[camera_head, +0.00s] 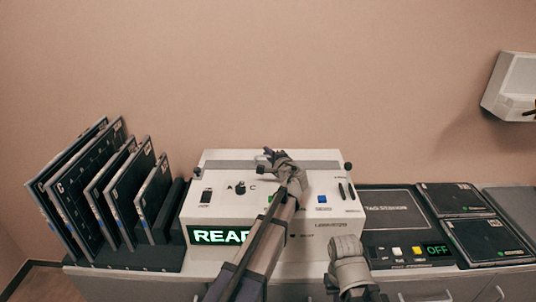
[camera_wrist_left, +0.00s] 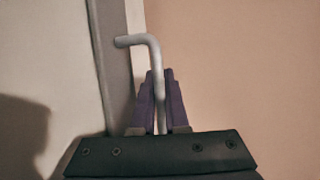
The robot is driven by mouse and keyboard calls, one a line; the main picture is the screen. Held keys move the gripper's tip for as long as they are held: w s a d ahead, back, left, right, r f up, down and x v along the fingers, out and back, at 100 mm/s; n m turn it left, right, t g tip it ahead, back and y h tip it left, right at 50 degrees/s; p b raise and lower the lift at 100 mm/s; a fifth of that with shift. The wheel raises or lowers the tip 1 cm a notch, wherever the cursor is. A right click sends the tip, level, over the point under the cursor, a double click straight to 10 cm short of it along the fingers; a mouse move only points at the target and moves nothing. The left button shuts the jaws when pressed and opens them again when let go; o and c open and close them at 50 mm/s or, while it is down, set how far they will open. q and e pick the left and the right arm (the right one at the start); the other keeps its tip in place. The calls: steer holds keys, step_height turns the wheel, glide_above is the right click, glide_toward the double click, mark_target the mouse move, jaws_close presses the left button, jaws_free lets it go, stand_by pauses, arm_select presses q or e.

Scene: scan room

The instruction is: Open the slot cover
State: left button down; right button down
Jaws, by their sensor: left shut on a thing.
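The white reader machine (camera_head: 185,215) stands on the counter with a lit display starting "REA" on its front. The slot cover appears as a grey strip (camera_head: 225,164) along its top, with a dark knob near each end. My left gripper (camera_head: 279,157) is at the middle of this strip. In the left wrist view, my left gripper (camera_wrist_left: 160,95) is shut on a bent grey handle (camera_wrist_left: 153,45) beside a grey strip (camera_wrist_left: 112,50). My left arm hides part of the machine's front. Part of my right arm shows at the bottom; its fingers cannot be made out.
A rack of dark upright panels (camera_head: 75,195) stands left of the machine. To the right are a dark tag station (camera_head: 390,210) with buttons and an "OFF" display, and dark flat plates (camera_head: 450,198). A white wall unit (camera_head: 512,85) hangs at far right.

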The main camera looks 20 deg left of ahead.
arm_select(q)
steer(key=w, duration=0.2)
steer(key=w+a, duration=0.1)
steer(key=w, duration=0.1)
steer(key=w+a, duration=0.1)
steer(key=w, duration=0.1)
steer(key=shift+w, duration=0.35)
steer(key=shift+s, duration=0.1)
steer(key=c, duration=1.2)
jaws_free()
steer(key=shift+d, duration=0.1)
steer(key=shift+p+v, duration=0.7)
steer(key=shift+v, duration=3.2)
